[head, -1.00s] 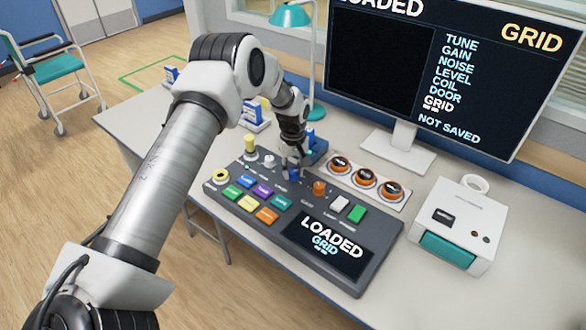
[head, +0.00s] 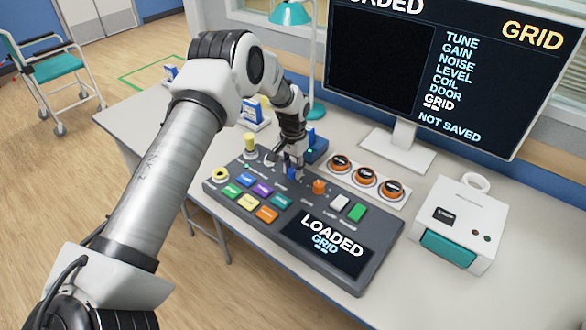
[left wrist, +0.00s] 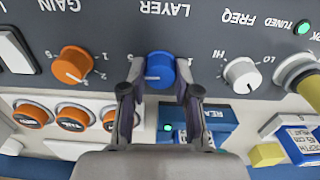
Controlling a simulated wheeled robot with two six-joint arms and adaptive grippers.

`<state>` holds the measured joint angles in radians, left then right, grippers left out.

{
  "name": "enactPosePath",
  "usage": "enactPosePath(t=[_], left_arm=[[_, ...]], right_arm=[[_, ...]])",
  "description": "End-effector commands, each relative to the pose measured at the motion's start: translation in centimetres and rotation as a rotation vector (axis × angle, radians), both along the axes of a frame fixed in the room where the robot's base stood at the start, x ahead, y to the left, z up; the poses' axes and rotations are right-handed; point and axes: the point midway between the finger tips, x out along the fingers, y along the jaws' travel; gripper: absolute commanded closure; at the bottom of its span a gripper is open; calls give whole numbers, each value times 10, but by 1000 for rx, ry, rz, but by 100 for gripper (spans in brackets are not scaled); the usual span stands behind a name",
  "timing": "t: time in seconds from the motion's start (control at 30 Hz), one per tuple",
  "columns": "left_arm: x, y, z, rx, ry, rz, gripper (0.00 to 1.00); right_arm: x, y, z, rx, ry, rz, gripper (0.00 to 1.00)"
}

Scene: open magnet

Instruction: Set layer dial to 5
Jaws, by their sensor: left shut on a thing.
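The layer dial is a blue knob on the grey console; it shows in the head view (head: 292,173) and in the left wrist view (left wrist: 160,68), under the upside-down word LAYER. My left gripper (head: 293,166) reaches down over it from behind. In the left wrist view my left gripper (left wrist: 160,80) has one finger on each side of the knob and is shut on it. The fingers cover part of the scale, and I cannot read the dial's setting for sure. My right gripper is not in view.
An orange gain knob (left wrist: 73,66) and a white frequency knob (left wrist: 242,75) flank the dial. Several coloured buttons and a console screen (head: 327,246) reading LOADED GRID lie nearer. Behind stand three orange round controls (head: 364,177) and a monitor (head: 440,70).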

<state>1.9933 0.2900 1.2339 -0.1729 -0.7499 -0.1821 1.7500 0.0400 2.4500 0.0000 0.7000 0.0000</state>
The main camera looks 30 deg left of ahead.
Motion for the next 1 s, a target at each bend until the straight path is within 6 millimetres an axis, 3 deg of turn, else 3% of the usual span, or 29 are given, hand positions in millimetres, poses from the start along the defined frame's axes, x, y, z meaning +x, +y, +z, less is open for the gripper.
enactPosePath(t=[0.4,0.93,0.97,1.0], left_arm=[[-3,-1,-3,-2,8,-201,100],[-3,-1,-3,-2,9,-226,100],[-3,-1,-3,-2,9,-226,58],[-3,-1,-3,-2,8,-226,44]], right_arm=[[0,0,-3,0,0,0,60],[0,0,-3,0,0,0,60],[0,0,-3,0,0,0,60],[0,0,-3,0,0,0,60]])
